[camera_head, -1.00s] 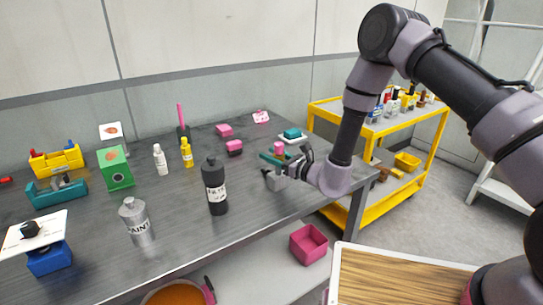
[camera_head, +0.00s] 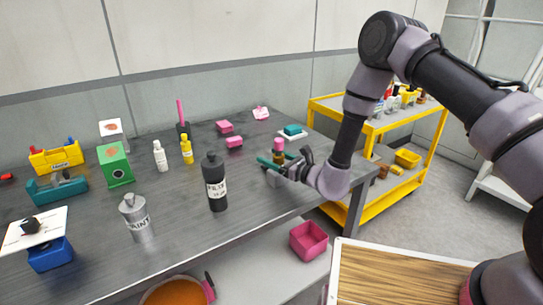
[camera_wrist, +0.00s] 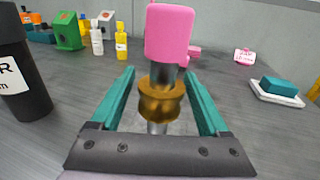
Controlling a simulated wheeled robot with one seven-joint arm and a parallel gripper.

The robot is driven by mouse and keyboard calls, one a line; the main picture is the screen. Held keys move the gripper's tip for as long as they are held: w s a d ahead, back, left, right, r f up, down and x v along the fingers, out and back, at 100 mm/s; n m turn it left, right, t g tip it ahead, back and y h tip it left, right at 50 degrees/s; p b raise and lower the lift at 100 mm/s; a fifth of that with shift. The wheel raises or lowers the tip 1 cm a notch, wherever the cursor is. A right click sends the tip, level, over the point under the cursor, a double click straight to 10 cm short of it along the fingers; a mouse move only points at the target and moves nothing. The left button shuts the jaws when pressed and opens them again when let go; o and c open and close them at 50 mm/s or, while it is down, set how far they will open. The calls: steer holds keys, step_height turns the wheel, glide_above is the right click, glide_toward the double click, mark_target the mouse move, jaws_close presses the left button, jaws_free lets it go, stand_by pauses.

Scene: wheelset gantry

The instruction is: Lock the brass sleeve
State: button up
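The brass sleeve (camera_wrist: 161,101) is a rounded, grooved collar on an upright steel shaft (camera_wrist: 156,129) in the wrist view. A pink cap (camera_wrist: 169,32) tops the shaft above it. In the head view the pink cap (camera_head: 278,144) stands up near the table's right edge, with the small brass sleeve partly hidden below it. My gripper (camera_wrist: 160,74) is open, with its teal fingers on either side of the shaft and sleeve. Gaps show between both fingers and the sleeve. The lower end of the shaft is hidden by my gripper's body.
A dark bottle (camera_head: 215,187) and a grey paint bottle (camera_head: 137,219) stand left of my gripper. A white tray with a teal block (camera_head: 293,130) lies behind it. Pink blocks (camera_head: 225,127) lie farther back. A yellow cart (camera_head: 378,130) stands right of the table.

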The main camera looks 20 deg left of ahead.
mark_target(283, 162)
steer(key=shift+r, duration=0.15)
steer(key=v, duration=1)
steer(key=shift+s+d, duration=0.15)
steer(key=shift+d, duration=0.2)
steer(key=s+d+r+n+g+y, duration=0.15)
steer(key=r+n+g, duration=0.35)
steer(key=r, duration=0.6)
steer(key=s+d+r+n+g, duration=0.1)
steer(key=s+r+n+g, duration=0.2)
steer(key=r+n+g, duration=0.5)
steer(key=s+d+r+n+t+h, duration=0.2)
steer(key=s+d+r+t+h, duration=0.1)
steer(key=d, duration=0.8)
steer(key=s+d+r+n+t+h, duration=0.2)
steer(key=s+d+r+t+h, duration=0.2)
steer(key=d+r+h, duration=0.3)
steer(key=s+d+r+n+t+h, duration=0.1)
steer(key=s+d+r+t+h, duration=0.2)
steer(key=d+r, duration=0.6)
steer(key=d+t+h, duration=0.2)
steer(key=d+h, duration=0.1)
steer(key=d, duration=0.5)
steer(key=shift+s+r+n+t, duration=0.2)
steer(key=shift+s+n+t, duration=0.05)
steer(key=shift+n+t, duration=0.15)
